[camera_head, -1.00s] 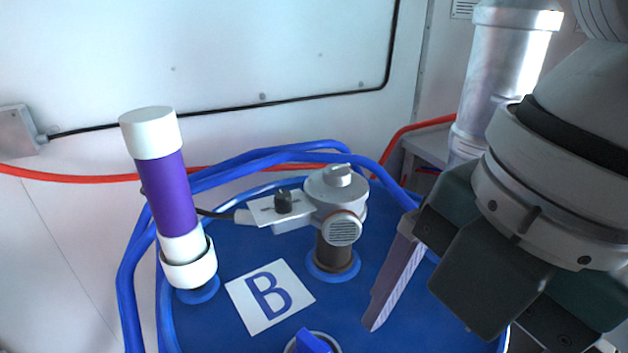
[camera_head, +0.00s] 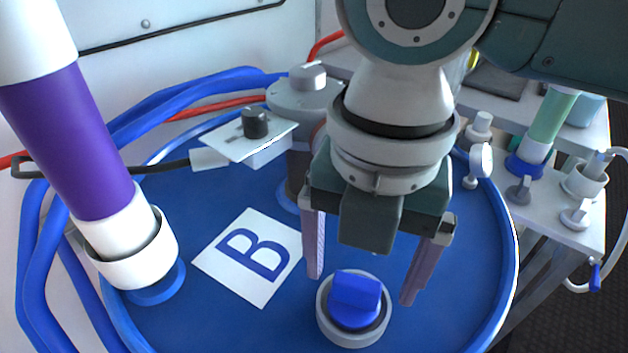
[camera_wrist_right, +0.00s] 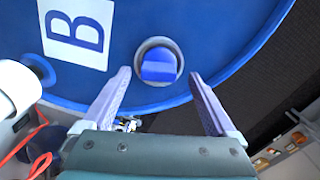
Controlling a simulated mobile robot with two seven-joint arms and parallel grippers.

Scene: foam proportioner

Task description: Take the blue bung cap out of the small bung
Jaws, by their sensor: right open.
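The blue bung cap (camera_head: 355,299) sits in the grey ring of the small bung (camera_head: 324,322) on the blue drum lid, near the bottom of the head view. Its raised grip bar faces up. My right gripper (camera_head: 362,290) is open and empty, pointing down, with one finger to the left of the cap and one to the right. The fingers look apart from the cap. In the right wrist view the cap (camera_wrist_right: 158,66) shows ahead of the two fingertips (camera_wrist_right: 158,75), between their lines. My left gripper is not in view.
A purple and white tube (camera_head: 70,140) stands on the lid at left. A grey pump fitting (camera_head: 300,100) stands behind, close to my right gripper. A white "B" label (camera_head: 252,257) lies left of the bung. A grey shelf with fittings (camera_head: 545,215) is at right.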

